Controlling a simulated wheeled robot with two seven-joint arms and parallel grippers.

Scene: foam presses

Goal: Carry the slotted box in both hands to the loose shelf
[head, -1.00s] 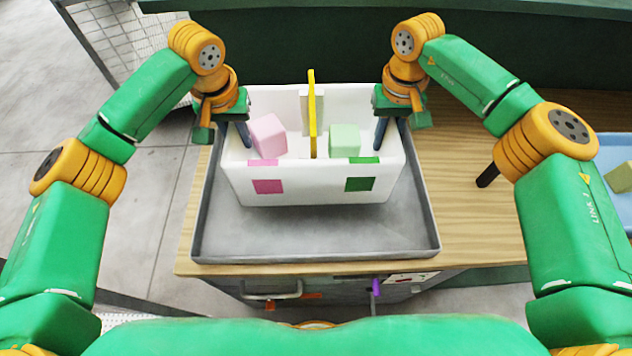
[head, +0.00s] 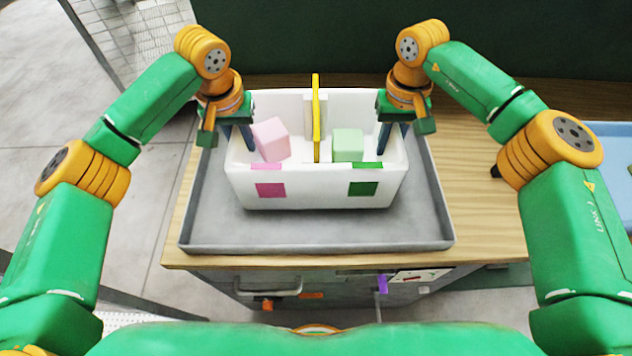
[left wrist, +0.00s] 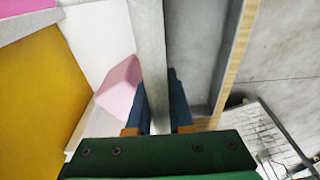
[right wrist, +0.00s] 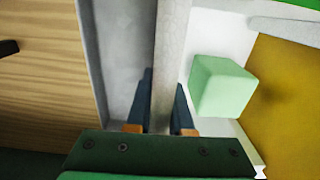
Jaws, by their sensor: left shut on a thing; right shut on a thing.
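The slotted box (head: 316,194) is white and open-topped, with a yellow divider (head: 316,120) upright in its middle. A pink block (head: 270,140) sits tilted in the left compartment and a pale green block (head: 348,145) in the right one. Pink and green patches mark its front. My left gripper (head: 238,136) is shut on the box's left wall and my right gripper (head: 394,135) on its right wall. Both wrist views show a wall between the fingers (left wrist: 160,105) (right wrist: 162,105). The box is over the grey tray; I cannot tell its clearance. I cannot identify the loose shelf.
The grey tray (head: 320,236) lies on a wooden table (head: 475,200). A blue tray (head: 610,150) is at the far right, partly behind my arm. A dark green panel (head: 400,45) stands behind the table. A wire rack (head: 140,45) stands at back left, beside bare floor.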

